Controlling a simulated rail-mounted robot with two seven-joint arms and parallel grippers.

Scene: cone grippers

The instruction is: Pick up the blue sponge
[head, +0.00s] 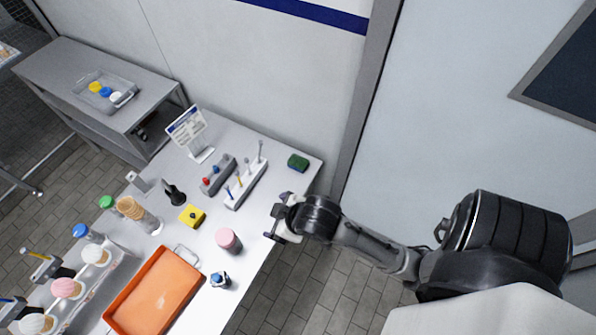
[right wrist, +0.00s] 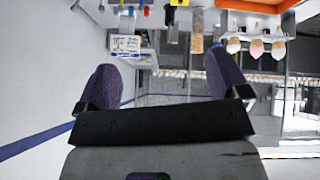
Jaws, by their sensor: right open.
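I cannot make out a plainly blue sponge. A small dark green sponge-like block (head: 298,162) lies at the table's far right corner, its lower side darker. A yellow sponge-like block (head: 191,215) with a dark spot on top lies mid-table. My right gripper (head: 277,217) is open at the right edge of the table, nearer to me than the green block and apart from it. In the right wrist view, its two purple-padded fingers (right wrist: 163,84) stand wide apart with nothing between them. My left gripper is not in view.
A white table (head: 252,262) carries an orange tray (head: 157,290), a pink-lidded jar (head: 228,241), a rack of upright tools (head: 246,184), a sign stand (head: 188,130) and stacked cones (head: 131,209). A wall stands behind the table. The strip beside the green block looks clear.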

